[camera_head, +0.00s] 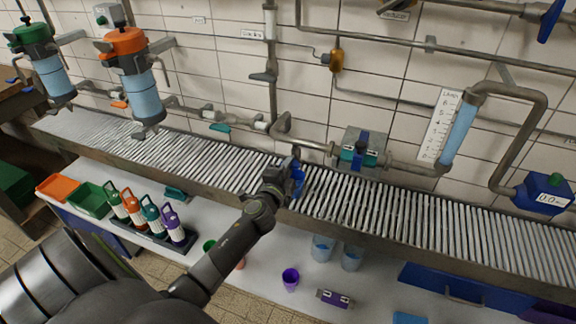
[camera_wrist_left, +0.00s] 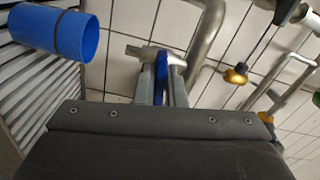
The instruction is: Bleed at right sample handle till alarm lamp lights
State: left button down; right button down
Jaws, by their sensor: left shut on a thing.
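My left gripper (camera_head: 293,172) reaches over the slatted drain rack, below the bent pipe spout (camera_head: 283,128). In the left wrist view its fingers (camera_wrist_left: 162,88) are shut on a narrow blue handle (camera_wrist_left: 162,70) with a grey metal part at its far end. In the head view the gripper hides most of this handle. A blue cylinder, open at one end (camera_wrist_left: 65,32), lies apart from the fingers in the wrist view. The amber fitting on the wall (camera_head: 332,60) also shows in the wrist view (camera_wrist_left: 236,73); I cannot tell whether it is a lamp or is lit.
A blue-and-teal valve (camera_head: 359,151) sits on the pipe to the right, before a sight tube (camera_head: 459,132) and a blue meter (camera_head: 546,195). Two filter housings, orange-topped (camera_head: 124,42) and green-topped (camera_head: 29,36), hang left. Bottles (camera_head: 174,227) and cups (camera_head: 290,279) stand on the lower shelf.

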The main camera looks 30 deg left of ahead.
pick_arm(q)
jog(key=shift+m, duration=1.2)
jog(key=shift+f, duration=0.1)
jog(key=c, duration=1.5)
grip_release()
jog(key=b+v, duration=0.1)
jog(key=v, duration=1.6)
jog(key=shift+s+d, duration=0.15)
jog(key=shift+s, duration=0.05)
